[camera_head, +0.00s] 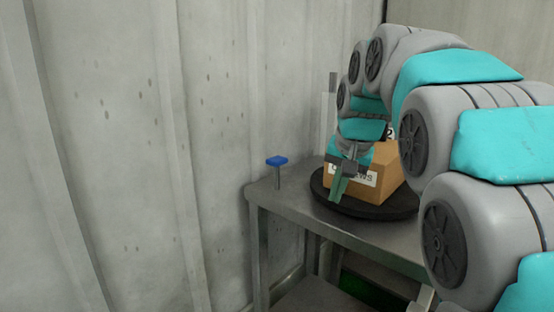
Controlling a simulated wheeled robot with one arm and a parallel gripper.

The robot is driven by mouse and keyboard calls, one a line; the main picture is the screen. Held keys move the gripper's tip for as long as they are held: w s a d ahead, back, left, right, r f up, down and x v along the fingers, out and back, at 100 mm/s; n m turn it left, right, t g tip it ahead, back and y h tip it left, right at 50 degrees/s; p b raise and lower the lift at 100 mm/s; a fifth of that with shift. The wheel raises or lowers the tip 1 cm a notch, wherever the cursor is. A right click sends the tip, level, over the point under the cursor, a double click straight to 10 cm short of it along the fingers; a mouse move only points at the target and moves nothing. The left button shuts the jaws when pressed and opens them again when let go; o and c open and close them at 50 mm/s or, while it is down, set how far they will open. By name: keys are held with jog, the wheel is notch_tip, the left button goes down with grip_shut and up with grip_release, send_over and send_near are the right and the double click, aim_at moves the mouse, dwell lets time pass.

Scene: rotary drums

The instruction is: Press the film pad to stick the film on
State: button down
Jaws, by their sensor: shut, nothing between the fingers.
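A small blue pad (277,161) stands on a thin post at the left end of the metal table; it may be the film pad, but I cannot be sure. A brown cardboard box (395,170) with a white label sits on a round black turntable (352,209). My gripper (338,191) points down in front of the box's left part, over the turntable. Its green fingers are shut with nothing between them. I cannot tell whether they touch the box. My arm hides the box's upper part. No film can be made out.
The metal table (375,238) carries the turntable and the blue pad. A grey panelled wall (130,150) rises close behind and left of the table. My arm fills the right side.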

jog(key=w+a+r+t+y, duration=0.1)
jog(key=w+a+r+t, duration=0.1)
jog(key=w+a+r, duration=0.55)
notch_tip(320, 180, up, 6)
jog(key=t+y, duration=0.2)
send_over(278, 160)
jog(key=shift+r, duration=0.15)
jog(key=shift+f, duration=0.2)
notch_tip(278, 160, down, 8)
jog(key=b, duration=0.7)
jog(key=shift+f, duration=0.2)
dwell(1.9)
